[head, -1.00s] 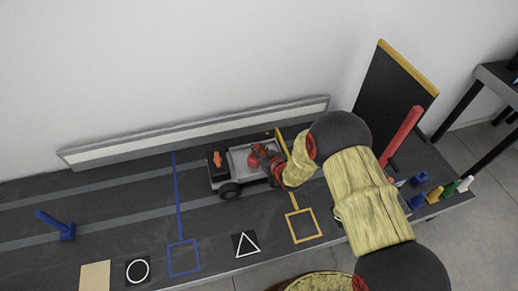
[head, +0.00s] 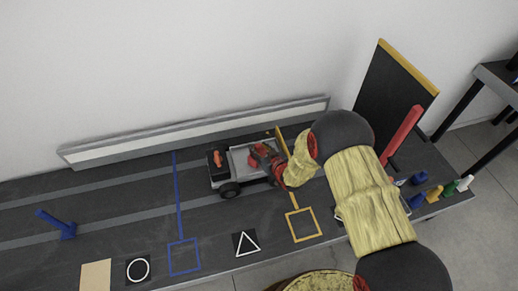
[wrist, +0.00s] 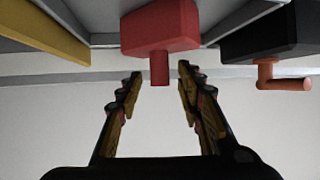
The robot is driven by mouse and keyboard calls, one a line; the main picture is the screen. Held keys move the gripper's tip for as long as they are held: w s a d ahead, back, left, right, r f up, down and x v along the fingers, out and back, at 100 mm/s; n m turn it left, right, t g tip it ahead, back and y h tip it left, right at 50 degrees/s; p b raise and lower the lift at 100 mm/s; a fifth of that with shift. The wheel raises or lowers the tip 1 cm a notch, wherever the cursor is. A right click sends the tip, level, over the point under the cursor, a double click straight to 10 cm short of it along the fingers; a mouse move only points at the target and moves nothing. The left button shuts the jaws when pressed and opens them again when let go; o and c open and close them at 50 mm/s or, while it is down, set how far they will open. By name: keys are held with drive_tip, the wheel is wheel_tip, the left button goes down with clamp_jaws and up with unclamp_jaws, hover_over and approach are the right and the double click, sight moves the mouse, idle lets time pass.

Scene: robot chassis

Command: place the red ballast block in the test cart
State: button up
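The red ballast block (head: 256,157) appears to sit in the bed of the test cart (head: 239,158). In the wrist view the red block (wrist: 160,28) shows with its short red peg pointing towards my gripper, between grey cart walls. My gripper (head: 274,162) is at the right part of the cart, close to the block. In the wrist view its two fingers (wrist: 159,72) are spread, with clear gaps to either side of the peg. The block's underside is hidden.
A black box with an orange handle (head: 217,159) is at the cart's left end. A yellow line and square (head: 304,225) lie to the right, a blue line and square (head: 183,257) to the left. A pale wall rail (head: 200,133) runs behind. A red post (head: 402,135) stands right.

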drive_tip(key=p+v, duration=0.3)
drive_tip(key=v, duration=0.9)
drive_tip(key=w+d+r+h, duration=0.1)
drive_tip(key=w+d+r, duration=0.1)
drive_tip(key=r, duration=0.3)
drive_tip(key=w+d+r+h, duration=0.2)
drive_tip(key=d+r, duration=0.1)
drive_tip(key=r, duration=0.2)
drive_tip(key=s+d+r+m+g+h, duration=0.1)
drive_tip(key=s+d+r, duration=0.2)
drive_tip(key=r, duration=0.3)
drive_tip(key=s+d+r+m+g+h, duration=0.1)
drive_tip(key=s+d+r+m, duration=0.15)
drive_tip(key=r, duration=0.45)
drive_tip(key=s+d+r+g, duration=0.1)
drive_tip(key=s+r, duration=0.2)
drive_tip(key=s, duration=0.5)
drive_tip(key=s+d+r+m+g, duration=0.1)
drive_tip(key=s+r, duration=0.3)
drive_tip(key=s, duration=0.5)
drive_tip(key=s+d+r+m+g+h, duration=0.1)
drive_tip(key=s+r, duration=0.2)
drive_tip(key=s, duration=0.6)
drive_tip(key=shift+s+d+r+g, duration=0.2)
drive_tip(key=shift+d+r+g, duration=0.2)
drive_tip(key=shift+c, duration=0.4)
